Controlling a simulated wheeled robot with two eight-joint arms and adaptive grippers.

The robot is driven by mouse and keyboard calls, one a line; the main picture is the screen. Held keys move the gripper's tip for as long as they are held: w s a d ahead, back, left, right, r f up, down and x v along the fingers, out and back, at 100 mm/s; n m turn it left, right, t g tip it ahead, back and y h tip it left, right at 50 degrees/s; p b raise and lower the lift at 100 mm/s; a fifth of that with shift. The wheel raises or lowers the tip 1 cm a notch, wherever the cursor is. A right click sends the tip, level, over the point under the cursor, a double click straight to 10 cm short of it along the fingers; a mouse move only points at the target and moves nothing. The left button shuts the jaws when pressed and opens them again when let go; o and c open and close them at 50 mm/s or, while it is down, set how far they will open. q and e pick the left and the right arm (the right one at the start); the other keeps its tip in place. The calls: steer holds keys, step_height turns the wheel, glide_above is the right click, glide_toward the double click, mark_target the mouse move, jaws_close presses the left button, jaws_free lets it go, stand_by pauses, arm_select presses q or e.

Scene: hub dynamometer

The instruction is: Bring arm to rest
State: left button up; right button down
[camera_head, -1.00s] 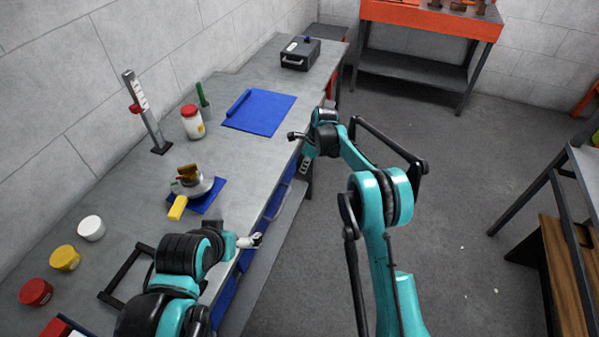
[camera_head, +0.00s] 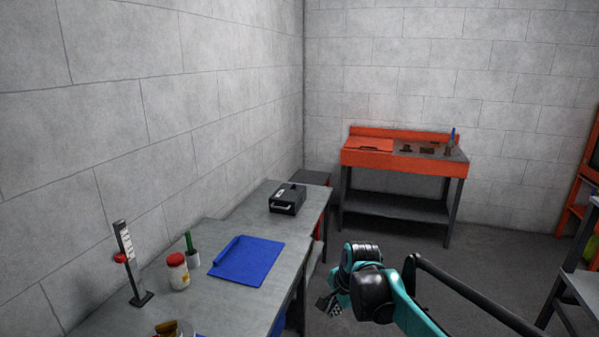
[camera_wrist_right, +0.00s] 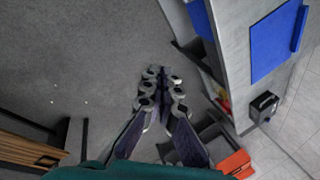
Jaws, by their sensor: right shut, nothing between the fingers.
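My right arm shows at the lower right in the head view, teal and black. Its gripper (camera_head: 329,304) hangs over the floor just to the right of the grey workbench (camera_head: 215,290), apart from it. In the right wrist view the gripper (camera_wrist_right: 162,78) is shut and empty, its fingers over bare grey floor. The bench edge shows to the right of the fingers in that view. My left arm and left gripper are not in the head view.
The bench holds a blue mat (camera_head: 246,261), a black case (camera_head: 287,199), a red-lidded jar (camera_head: 178,272), a green-handled item in a cup (camera_head: 191,250) and an upright gauge (camera_head: 131,262). An orange workbench (camera_head: 400,160) stands against the back wall. Open floor (camera_head: 400,248) lies between.

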steer(key=s+d+r+n+t+h, duration=0.1)
steer(key=s+d+n, duration=0.2)
steer(key=s, duration=0.4)
steer(key=s+d+r+n+t, duration=0.1)
steer(key=s+d+r+n, duration=0.15)
steer(key=s, duration=0.45)
steer(key=s+d+f+n, duration=0.1)
steer(key=s+f+n, duration=0.1)
steer(key=s, duration=0.3)
steer(key=s+d+f+n+t, duration=0.1)
steer(key=s+d+f+n, duration=0.1)
steer(key=s, duration=0.4)
steer(key=f+n, duration=0.1)
steer(key=n, duration=0.1)
steer(key=shift+s+d+f+n+h, duration=0.2)
steer(key=shift+d+n+h, duration=0.05)
steer(key=shift+n+h, duration=0.15)
